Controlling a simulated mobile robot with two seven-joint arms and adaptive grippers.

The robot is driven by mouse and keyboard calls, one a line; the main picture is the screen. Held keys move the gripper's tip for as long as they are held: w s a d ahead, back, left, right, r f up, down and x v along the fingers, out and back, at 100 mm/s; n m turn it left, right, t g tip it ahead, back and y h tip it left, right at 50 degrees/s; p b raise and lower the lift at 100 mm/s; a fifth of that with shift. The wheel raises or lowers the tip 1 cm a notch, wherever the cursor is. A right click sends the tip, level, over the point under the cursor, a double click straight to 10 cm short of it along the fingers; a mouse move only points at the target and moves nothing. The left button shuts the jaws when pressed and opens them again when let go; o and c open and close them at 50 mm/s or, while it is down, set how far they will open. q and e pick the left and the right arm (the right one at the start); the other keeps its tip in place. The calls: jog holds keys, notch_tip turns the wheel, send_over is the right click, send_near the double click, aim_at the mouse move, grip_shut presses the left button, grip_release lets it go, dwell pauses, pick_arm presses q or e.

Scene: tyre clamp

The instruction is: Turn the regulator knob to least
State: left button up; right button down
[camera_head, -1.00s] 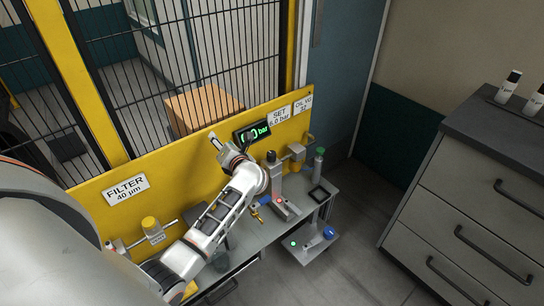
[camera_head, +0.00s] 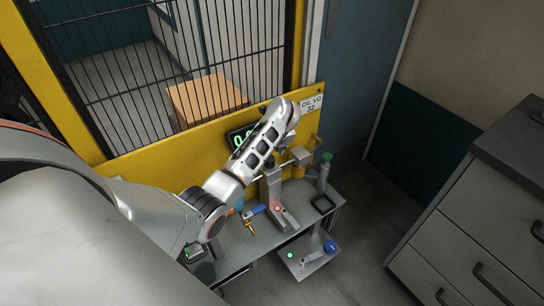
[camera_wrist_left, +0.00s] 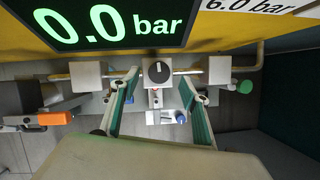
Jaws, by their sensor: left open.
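The regulator knob (camera_wrist_left: 158,72) is a dark round dial with a pale pointer line, on a light block in the upper middle of the left wrist view. The pointer stands roughly upright in that view. My left gripper (camera_wrist_left: 159,84) is open. Its two green-padded fingers lie to the left and right of the knob in the picture, with nothing between them seen gripped; I cannot tell any contact. A display (camera_wrist_left: 115,24) above reads 0.0 bar. In the head view my left arm partly covers this display (camera_head: 237,138), and I cannot make out the knob. My right gripper is not in view.
The yellow panel (camera_head: 190,148) stands behind the grey bench (camera_head: 238,244). Drawers (camera_head: 480,215) stand at the right.

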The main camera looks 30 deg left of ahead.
aim_at(269, 159)
pick_arm(q)
jog(key=b+x, duration=0.1)
jog(key=x, duration=0.4)
jog(key=shift+s+d, duration=0.1)
jog(key=shift+s, duration=0.1)
jog(key=shift+w+a+f+b, duration=0.25)
jog(key=shift+f+b, duration=0.1)
jog(key=shift+f, duration=0.15)
jog(key=shift+r, duration=0.1)
jog(key=c, duration=1.1)
